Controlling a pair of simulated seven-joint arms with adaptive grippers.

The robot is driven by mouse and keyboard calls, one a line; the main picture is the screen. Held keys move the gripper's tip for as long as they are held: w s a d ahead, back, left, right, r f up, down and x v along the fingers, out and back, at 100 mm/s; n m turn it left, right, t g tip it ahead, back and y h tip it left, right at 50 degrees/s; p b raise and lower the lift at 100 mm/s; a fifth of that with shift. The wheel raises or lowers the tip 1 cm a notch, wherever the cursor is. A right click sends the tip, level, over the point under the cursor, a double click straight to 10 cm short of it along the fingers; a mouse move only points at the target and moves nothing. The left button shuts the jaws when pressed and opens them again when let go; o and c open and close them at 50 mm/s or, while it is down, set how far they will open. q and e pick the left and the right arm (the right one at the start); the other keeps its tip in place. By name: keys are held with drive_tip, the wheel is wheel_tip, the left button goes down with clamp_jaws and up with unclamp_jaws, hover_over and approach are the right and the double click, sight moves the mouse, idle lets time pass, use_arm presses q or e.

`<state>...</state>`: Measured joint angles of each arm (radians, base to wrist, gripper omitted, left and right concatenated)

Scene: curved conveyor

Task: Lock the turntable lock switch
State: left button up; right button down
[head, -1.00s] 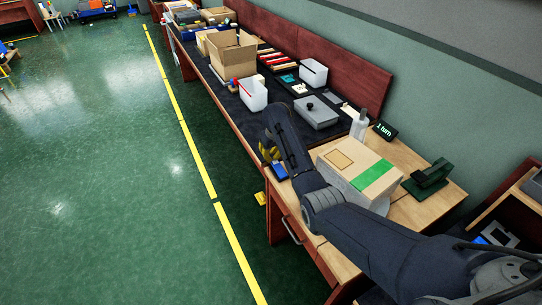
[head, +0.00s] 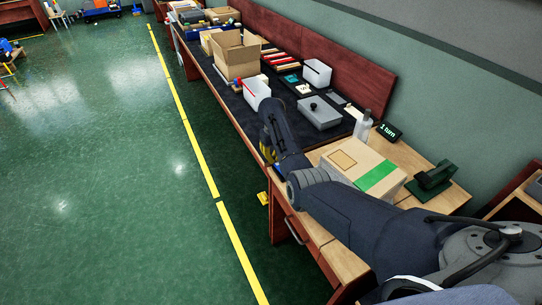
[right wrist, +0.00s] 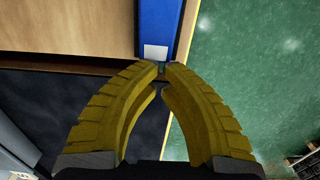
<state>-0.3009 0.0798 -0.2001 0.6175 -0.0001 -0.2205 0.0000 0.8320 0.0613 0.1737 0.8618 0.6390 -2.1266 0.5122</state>
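A blue box-shaped part with a white label (right wrist: 157,28) lies at the table edge in the right wrist view. I cannot tell for certain whether it is the turntable lock switch. My right gripper (right wrist: 163,68) has its yellow fingers brought together, with the tips just short of or against the near end of the blue part. A small dark teal bit shows at the tips, and contact is unclear. In the head view the right gripper (head: 266,153) is at the front edge of the table, partly hidden by its wrist. My left gripper is out of view.
A taped carton (head: 362,166) stands just right of my right forearm. A grey box with a black knob (head: 318,113), a white bin (head: 256,92) and an open carton (head: 236,55) are farther back. A "1 turn" sign (head: 389,131) stands behind.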

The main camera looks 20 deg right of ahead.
drive_tip(key=shift+r, duration=0.8)
wheel_tip(320, 180, up, 14)
drive_tip(key=w, duration=0.3)
drive_tip(key=shift+a+f, duration=0.15)
idle(0.3)
idle(0.3)
